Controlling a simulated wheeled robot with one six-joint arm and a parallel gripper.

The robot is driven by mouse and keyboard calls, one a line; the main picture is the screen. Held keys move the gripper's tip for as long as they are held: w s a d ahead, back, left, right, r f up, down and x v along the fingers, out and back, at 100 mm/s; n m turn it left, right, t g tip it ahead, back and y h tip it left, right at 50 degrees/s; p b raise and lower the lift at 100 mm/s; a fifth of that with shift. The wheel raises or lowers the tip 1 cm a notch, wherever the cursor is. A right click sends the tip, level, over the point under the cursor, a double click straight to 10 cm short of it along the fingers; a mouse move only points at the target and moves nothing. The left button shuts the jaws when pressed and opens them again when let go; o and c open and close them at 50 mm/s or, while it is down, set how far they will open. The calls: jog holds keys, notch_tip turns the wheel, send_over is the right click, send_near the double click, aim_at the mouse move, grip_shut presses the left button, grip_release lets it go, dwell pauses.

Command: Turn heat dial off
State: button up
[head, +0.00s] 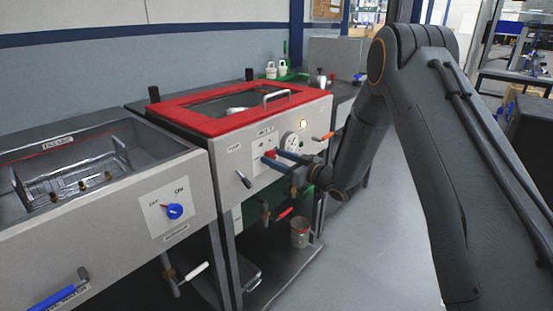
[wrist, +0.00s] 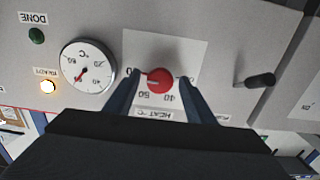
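The red heat dial (wrist: 158,82) sits on a white plate marked "HEAT °C" on the front of the red-lidded machine (head: 180,121). The wrist view shows the panel upside down. A pale mark on the dial points left in that view; which setting it meets is hard to read. My gripper (wrist: 159,75) is open, with one blue finger on each side of the dial and visible gaps between. In the head view my gripper (head: 272,158) is at the panel, and a bit of red dial (head: 270,153) shows by the fingers.
A round gauge (wrist: 87,67), a lit lamp (wrist: 47,87) and a green DONE button (wrist: 36,35) are beside the dial. A black lever (wrist: 259,80) sticks out on the other side. A blue OFF/ON knob (head: 174,211) is on the neighbouring tank.

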jog(key=c, duration=0.9)
